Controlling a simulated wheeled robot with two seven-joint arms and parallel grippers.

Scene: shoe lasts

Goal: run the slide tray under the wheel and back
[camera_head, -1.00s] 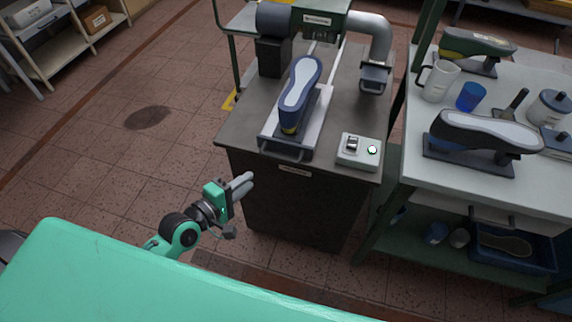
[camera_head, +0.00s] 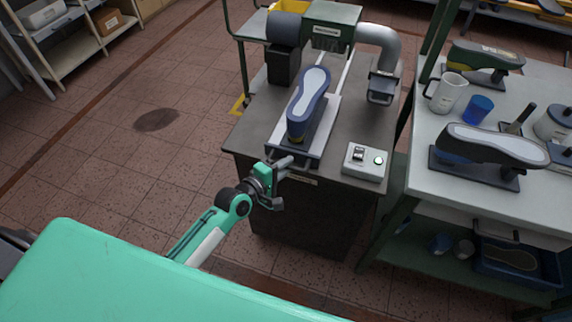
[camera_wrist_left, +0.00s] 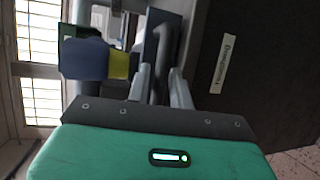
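The slide tray (camera_head: 319,143) is a light metal plate on the dark machine bench, with a bar handle at its front edge. A blue shoe on a last with a grey sole (camera_head: 309,99) lies sole-up on it. The wheel unit (camera_head: 284,62) stands behind, partly hidden by its housing. My left gripper (camera_head: 284,166) is at the tray's front, by the handle. In the left wrist view, its two fingers (camera_wrist_left: 162,88) are apart, with the dark handle (camera_wrist_left: 164,45) between or just beyond them; contact is unclear. My right gripper is out of view.
A side table (camera_head: 432,182) at the right holds a mug (camera_head: 447,93), a blue cup (camera_head: 477,108) and other shoes. A duct (camera_head: 384,72) rises behind. Floor at left is clear.

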